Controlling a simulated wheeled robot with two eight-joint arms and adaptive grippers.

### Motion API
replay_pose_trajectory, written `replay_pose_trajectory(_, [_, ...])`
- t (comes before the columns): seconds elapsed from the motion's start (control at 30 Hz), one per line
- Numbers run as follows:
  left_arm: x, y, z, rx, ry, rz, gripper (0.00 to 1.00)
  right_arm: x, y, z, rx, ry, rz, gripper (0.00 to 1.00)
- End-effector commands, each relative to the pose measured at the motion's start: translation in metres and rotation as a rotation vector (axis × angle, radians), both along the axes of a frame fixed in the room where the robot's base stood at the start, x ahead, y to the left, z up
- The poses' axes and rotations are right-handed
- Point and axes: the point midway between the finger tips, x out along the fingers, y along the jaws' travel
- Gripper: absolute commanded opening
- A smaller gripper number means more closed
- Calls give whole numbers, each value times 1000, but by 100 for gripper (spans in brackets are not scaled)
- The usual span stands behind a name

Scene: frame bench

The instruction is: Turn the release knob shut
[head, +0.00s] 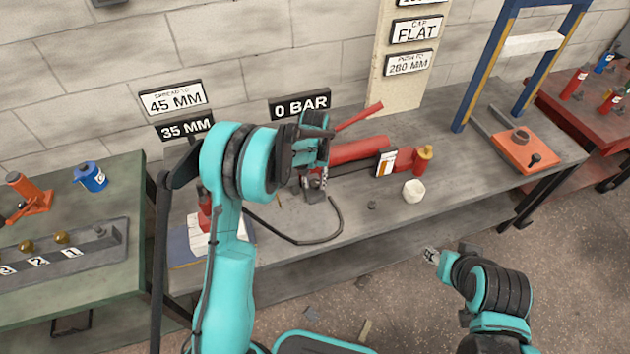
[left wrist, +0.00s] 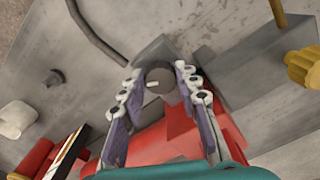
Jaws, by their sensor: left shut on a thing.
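The release knob (left wrist: 160,84) is a grey round knob with a pale mark on its face, on a grey block at the end of the red pump (left wrist: 178,125) in the left wrist view. My left gripper (left wrist: 160,88) is shut on it, one finger on each side. In the head view my left gripper (head: 316,188) is at the pump's near left end and the knob is largely hidden by it. The red pump body (head: 358,150) and its raised red lever (head: 360,117) show behind. My right gripper (head: 431,256) is empty, off the bench's front edge; its jaw opening is unclear.
A black hose (head: 322,238) curves over the grey bench (head: 440,185). A white cup (head: 413,191) and a yellow-capped red bottle (head: 422,160) stand right of the pump. Signs behind read 0 BAR (head: 300,106), 35 MM (head: 185,128) and SPREAD TO 45 MM (head: 172,98).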

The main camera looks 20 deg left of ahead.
Motion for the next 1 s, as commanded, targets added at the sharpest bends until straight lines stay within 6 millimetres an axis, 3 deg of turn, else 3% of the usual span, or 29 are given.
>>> replay_pose_trajectory(1.0, [1, 3, 0, 0, 0, -919, 3, 0, 0, -1, 0, 0, 0, 40])
